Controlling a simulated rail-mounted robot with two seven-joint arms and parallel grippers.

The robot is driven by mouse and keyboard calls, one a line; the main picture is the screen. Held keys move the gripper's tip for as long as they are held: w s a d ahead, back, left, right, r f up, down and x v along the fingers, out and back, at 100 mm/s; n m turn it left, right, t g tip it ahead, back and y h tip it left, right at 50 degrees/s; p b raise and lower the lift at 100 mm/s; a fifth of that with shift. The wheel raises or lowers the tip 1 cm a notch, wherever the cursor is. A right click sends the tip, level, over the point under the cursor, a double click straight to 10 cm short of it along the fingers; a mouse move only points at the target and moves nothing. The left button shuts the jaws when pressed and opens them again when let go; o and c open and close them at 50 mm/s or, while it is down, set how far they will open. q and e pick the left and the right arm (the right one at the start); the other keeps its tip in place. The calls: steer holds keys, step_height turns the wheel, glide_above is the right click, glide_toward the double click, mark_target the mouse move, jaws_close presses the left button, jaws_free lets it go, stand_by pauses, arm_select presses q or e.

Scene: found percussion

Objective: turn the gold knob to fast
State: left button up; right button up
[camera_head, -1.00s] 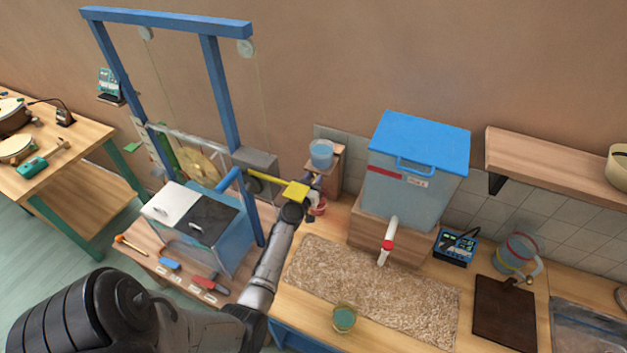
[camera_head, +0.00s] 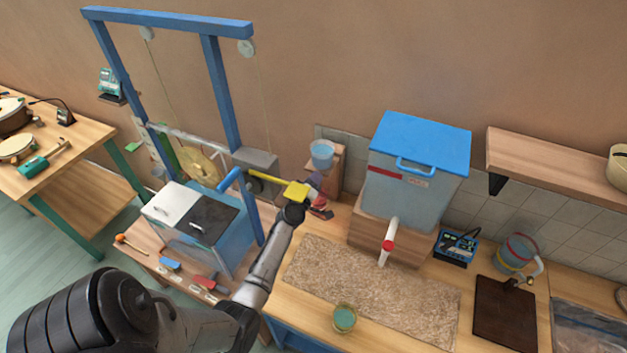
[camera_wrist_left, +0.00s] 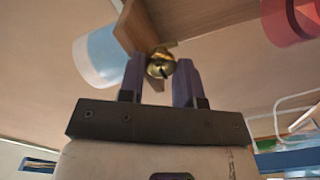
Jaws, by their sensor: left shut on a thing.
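The gold knob (camera_wrist_left: 160,66) is a small, round, shiny piece with a dark slot. It sits between the two purple fingers of my left gripper (camera_wrist_left: 160,80) in the left wrist view, below the end of a wooden piece. The fingers are shut on it. In the head view my left gripper (camera_head: 316,183) is beside the small wooden stand, at the end of my arm. The knob is hidden there behind the gripper. No speed marking can be read. My right gripper is not in view.
A light blue cup (camera_head: 321,154) tops the wooden stand, close to the gripper; it also shows in the left wrist view (camera_wrist_left: 97,58). A yellow bar (camera_head: 270,182) and blue frame (camera_head: 222,95) are at left. A blue-lidded bin (camera_head: 417,145) stands right.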

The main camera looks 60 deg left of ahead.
arm_select(q)
steer(key=shift+f+n, duration=0.2)
steer(key=shift+n, duration=7.9)
steer(key=o, duration=0.9)
